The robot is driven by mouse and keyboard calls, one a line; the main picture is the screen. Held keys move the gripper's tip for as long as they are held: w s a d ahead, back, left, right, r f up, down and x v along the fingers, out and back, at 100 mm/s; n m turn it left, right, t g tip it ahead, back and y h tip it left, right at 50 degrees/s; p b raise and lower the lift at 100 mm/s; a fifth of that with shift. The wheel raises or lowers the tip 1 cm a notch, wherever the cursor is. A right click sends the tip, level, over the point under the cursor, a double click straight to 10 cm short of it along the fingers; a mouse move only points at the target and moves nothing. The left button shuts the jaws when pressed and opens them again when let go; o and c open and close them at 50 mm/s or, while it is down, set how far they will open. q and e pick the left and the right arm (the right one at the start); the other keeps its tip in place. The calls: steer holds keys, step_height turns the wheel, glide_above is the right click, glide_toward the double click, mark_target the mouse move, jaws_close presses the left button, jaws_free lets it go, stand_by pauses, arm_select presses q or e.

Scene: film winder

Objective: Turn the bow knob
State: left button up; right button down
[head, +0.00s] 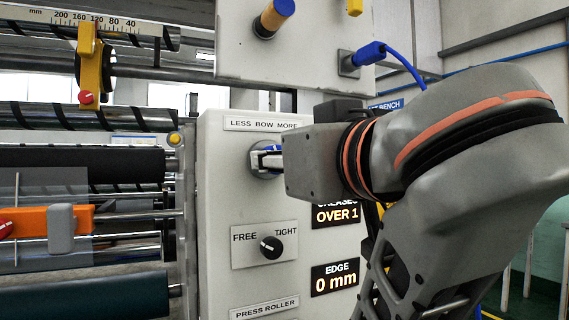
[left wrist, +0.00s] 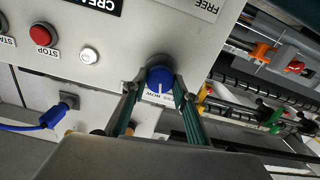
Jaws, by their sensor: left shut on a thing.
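The bow knob (left wrist: 160,76) is blue with a white pointer line, on the grey panel under the "LESS BOW MORE" label (head: 262,125). In the left wrist view, which sees the panel upside down, the pointer line runs toward that label. My left gripper (left wrist: 160,92) has one finger on each side of the knob and is shut on it. In the head view the left gripper (head: 268,158) and its arm hide most of the knob; only a bit of blue and the round base show. My right gripper is not in view.
Below is a black FREE/TIGHT knob (head: 271,247). Displays read "OVER 1" (head: 337,215) and "EDGE 0 mm" (head: 335,278), partly hidden by my arm. Rollers (head: 80,165) lie left of the panel. An upper panel has a blue plug (head: 369,54). A red STOP button (left wrist: 42,35) shows in the wrist view.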

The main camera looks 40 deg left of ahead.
arm_select(q)
steer(key=shift+f+n+b, duration=0.1)
steer(key=shift+n+b, duration=0.25)
steer(key=shift+n, duration=0.85)
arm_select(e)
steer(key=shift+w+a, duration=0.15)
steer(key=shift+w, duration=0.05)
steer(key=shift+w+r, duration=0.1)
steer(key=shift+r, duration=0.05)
arm_select(q)
steer(key=o, duration=1.1)
steer(key=shift+c, duration=0.2)
steer(key=shift+o, duration=0.2)
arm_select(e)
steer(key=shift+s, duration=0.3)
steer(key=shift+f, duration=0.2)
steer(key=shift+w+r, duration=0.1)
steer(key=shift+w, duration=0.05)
